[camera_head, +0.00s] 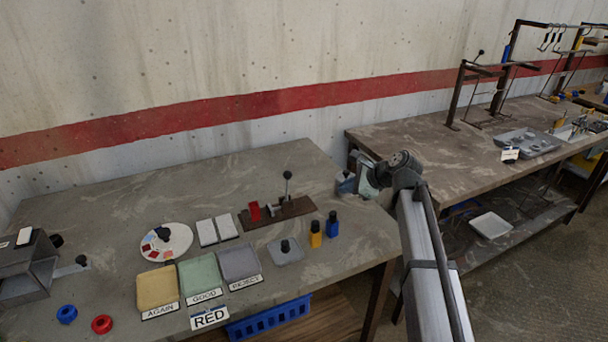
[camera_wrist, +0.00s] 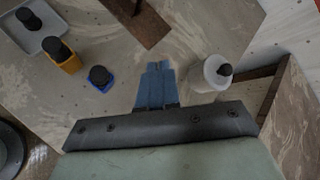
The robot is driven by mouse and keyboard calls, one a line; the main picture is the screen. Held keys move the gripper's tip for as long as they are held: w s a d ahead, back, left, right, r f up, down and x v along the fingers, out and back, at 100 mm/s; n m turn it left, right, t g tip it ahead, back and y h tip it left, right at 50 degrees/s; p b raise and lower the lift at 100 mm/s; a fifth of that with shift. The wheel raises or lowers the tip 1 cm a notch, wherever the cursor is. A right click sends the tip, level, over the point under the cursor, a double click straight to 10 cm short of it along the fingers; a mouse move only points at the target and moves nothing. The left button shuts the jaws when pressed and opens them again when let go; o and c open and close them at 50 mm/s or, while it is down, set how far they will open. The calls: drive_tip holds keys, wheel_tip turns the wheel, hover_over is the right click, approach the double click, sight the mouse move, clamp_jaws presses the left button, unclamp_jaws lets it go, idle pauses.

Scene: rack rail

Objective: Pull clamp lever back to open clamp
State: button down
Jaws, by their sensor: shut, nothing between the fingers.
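The clamp stands on a brown base plate (camera_head: 278,213) toward the back right of the near table. Its lever (camera_head: 288,185) rises upright from the plate and ends in a dark round knob (camera_head: 288,174). A red block (camera_head: 254,211) sits at the left end of the plate. My gripper (camera_head: 344,184) is at the table's right end, to the right of the lever and apart from it. In the wrist view my gripper (camera_wrist: 154,80) has its blue fingers together with nothing between them. There the end of the base plate (camera_wrist: 142,20) shows at the top, and the lever is out of view.
A yellow bottle (camera_head: 316,234) and a blue bottle (camera_head: 332,224) stand right of the plate's front. A grey tray (camera_head: 288,254) with a black-knobbed piece lies before it. A white cylinder (camera_wrist: 216,72) shows right of my fingers. A second table (camera_head: 440,160) stands behind at right.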

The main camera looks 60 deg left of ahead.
sight(287, 187)
drive_tip(key=f, duration=0.1)
drive_tip(key=w+f+g+y, duration=0.1)
drive_tip(key=f, duration=0.1)
drive_tip(key=w+f+g, duration=0.1)
drive_tip(key=shift+d+f, duration=0.15)
drive_tip(key=shift+d, duration=0.15)
wheel_tip(287, 187, up, 6)
drive_tip(key=s+a+n+g+y, duration=0.2)
drive_tip(key=n+g+y, duration=0.2)
drive_tip(key=n, duration=0.9)
drive_tip(key=s+d+x, duration=0.1)
drive_tip(key=s+x, duration=0.1)
drive_tip(key=x, duration=1)
drive_tip(key=shift+s, duration=0.2)
drive_tip(key=shift+d+f, duration=0.1)
drive_tip(key=shift+d, duration=0.05)
